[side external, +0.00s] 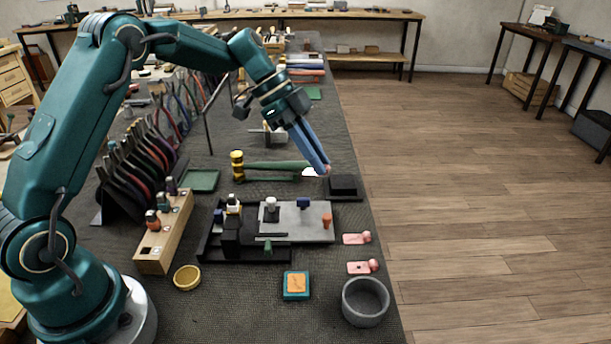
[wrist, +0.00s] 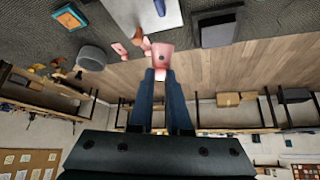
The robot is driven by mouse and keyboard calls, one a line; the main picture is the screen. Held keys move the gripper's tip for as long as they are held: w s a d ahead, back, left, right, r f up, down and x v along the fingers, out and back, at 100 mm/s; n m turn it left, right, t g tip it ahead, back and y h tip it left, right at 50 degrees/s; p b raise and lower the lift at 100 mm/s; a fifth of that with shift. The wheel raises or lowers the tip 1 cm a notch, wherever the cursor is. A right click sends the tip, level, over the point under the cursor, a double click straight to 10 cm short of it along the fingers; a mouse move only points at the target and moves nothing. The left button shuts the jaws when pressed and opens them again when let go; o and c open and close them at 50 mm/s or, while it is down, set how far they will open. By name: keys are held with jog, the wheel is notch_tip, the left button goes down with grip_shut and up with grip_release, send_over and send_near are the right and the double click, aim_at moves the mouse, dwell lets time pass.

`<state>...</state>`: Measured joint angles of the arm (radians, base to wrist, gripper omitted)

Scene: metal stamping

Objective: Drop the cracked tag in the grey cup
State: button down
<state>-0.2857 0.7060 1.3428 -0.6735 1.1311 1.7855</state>
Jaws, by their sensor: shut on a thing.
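My gripper (side external: 326,170) is shut on a pink tag (wrist: 161,58), held between the fingertips in the wrist view (wrist: 160,76). The tag is mostly hidden in the side view, and I cannot make out a crack on it. The grip is in the air near the black block, away from the cup. The round grey cup (side external: 365,303) stands at the front right of the bench; it also shows in the wrist view (wrist: 92,57). Two other pink tags (side external: 354,239) (side external: 360,268) lie on the bench behind the cup.
A grey plate (side external: 290,226) with small upright tools lies on a black tray (side external: 208,243). A black block (side external: 345,187), a green-handled hammer (side external: 275,168), an orange-topped teal pad (side external: 296,285) and a yellow bowl (side external: 187,277) are nearby. The bench edge lies right of the cup.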

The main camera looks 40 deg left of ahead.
jog(key=s+d+m+g+h, duration=0.2)
jog(key=s+d, duration=0.3)
jog(key=d, duration=0.4)
jog(key=s+d+m+g+h, duration=0.2)
jog(key=s+d+m, duration=0.3)
jog(key=d, duration=0.4)
jog(key=shift+m+g+h, duration=0.3)
jog(key=shift+g, duration=0.5)
jog(key=shift+w+d, duration=0.1)
jog(key=shift+f, duration=3.5)
jog(key=c, duration=0.8)
grip_release()
